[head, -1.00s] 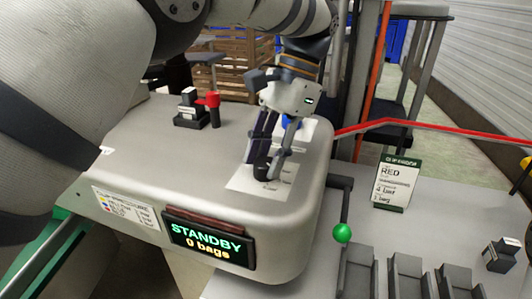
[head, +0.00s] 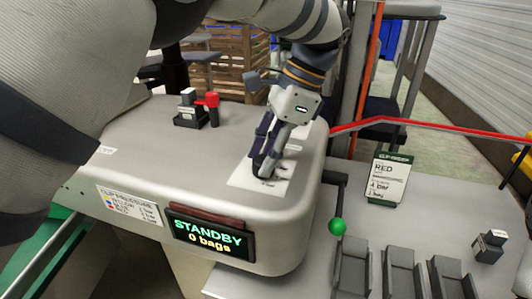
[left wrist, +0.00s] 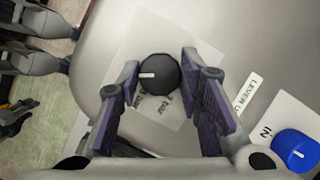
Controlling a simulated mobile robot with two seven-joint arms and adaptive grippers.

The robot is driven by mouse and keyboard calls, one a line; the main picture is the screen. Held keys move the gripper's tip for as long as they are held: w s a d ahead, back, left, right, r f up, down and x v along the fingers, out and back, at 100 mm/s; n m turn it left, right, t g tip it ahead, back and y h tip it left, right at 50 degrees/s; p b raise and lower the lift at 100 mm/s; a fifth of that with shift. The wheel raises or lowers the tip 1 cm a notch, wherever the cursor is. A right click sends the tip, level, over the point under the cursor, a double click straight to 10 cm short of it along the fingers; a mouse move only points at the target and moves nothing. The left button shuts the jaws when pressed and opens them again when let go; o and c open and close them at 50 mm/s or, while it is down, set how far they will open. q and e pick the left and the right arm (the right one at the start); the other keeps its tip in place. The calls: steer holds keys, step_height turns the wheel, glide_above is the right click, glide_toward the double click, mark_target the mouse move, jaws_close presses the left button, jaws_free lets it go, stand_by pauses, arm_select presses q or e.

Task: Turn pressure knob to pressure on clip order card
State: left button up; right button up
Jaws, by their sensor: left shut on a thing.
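The dark round pressure knob (left wrist: 159,73) sits on a pale dial label (left wrist: 185,110) on the machine's top. My left gripper (head: 266,165) points down at it, with one finger on each side, shut on the knob. In the left wrist view the gripper (left wrist: 160,63) straddles the knob, which bears a small white mark; the label's lettering is partly covered by the knob. In the head view the fingers hide most of the knob. The clip order card (head: 388,180) stands at the right with a green header, reading "RED", "4 bar" and apparently "1 bag". My right gripper is not seen.
The display (head: 210,236) reads "STANDBY, 0 bags" beside a clip pressure plate (head: 128,210). A red-topped part (head: 212,108) stands at the top's back left. A green-balled lever (head: 337,226) and several grey trays (head: 353,267) are at the right. A blue knob (left wrist: 295,150) is nearby.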

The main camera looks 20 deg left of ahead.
arm_select(q)
steer(key=o, duration=1.2)
steer(key=shift+c, duration=0.2)
steer(key=v, duration=0.7)
steer(key=shift+r, duration=0.2)
